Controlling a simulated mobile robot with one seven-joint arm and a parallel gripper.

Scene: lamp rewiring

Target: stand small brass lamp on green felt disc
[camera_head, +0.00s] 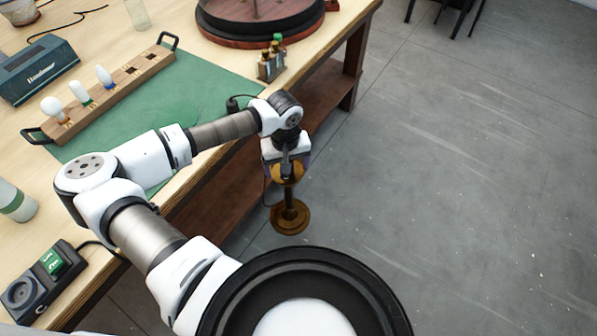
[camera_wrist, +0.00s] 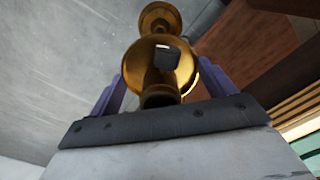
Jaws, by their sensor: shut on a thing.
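The small brass lamp (camera_head: 290,216) hangs upright from my gripper (camera_head: 286,168), beyond the bench's edge and above the grey floor. Its round base is lowest and looks clear of any surface. In the wrist view my gripper (camera_wrist: 152,92) has its two purple fingers on either side of the brass lamp (camera_wrist: 150,57), shut on it near its upper end. A small black part sits on the lamp there. I cannot make out a green felt disc in either view.
A green mat (camera_head: 215,86) covers part of the wooden bench. On it stands a wooden rack (camera_head: 130,80) with bulbs. A round dark turntable (camera_head: 225,31) and small bottles (camera_head: 271,62) stand at the back. A black socket box (camera_head: 38,284) is at front left. The floor (camera_head: 470,190) at right is clear.

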